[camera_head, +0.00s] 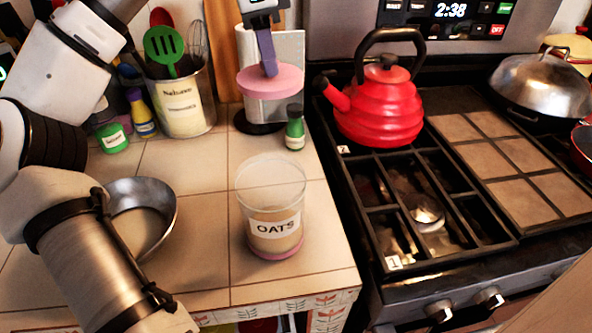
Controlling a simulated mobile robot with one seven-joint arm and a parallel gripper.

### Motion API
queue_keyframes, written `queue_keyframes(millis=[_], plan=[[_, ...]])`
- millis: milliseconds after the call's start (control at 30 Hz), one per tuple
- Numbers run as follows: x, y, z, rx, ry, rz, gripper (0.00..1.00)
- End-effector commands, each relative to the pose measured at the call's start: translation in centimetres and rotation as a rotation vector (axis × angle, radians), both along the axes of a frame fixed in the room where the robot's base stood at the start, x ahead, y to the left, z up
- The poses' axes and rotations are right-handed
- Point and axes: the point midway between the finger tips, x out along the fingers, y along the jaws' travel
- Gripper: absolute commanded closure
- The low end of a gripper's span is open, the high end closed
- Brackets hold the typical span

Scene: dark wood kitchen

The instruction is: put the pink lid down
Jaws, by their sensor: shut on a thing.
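The pink lid (285,82) is a round disc held in the air toward the back of the tiled counter, in front of the paper towel roll. My gripper (268,68) is above it, shut on it, with a purple finger showing at its top. The lid looks roughly level. The clear oats jar (272,207) stands upright on the counter nearer the camera, open at the top, with a white label and a pink base. The far finger and the grip point are partly hidden.
A small green bottle (295,127) stands below and right of the lid. A utensil crock (181,98) and spice bottles stand at the back left. A metal bowl (147,208) sits left of the jar. The stove with a red kettle (379,107) is right. Counter around the jar is clear.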

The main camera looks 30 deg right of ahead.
Motion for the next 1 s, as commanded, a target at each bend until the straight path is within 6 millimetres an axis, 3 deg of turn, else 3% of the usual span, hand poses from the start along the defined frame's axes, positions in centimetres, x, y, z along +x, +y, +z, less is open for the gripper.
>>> queue_keyframes(millis=[167,700,1000], plan=[[0.1,0.6,-2.0,-0.003,0.002,-0.018,0.94],[0.0,0.6,-14.8,-0.001,-0.001,-0.014,0.94],[0.0,0.6,-18.0,-0.001,0.0,-0.014,0.94]])
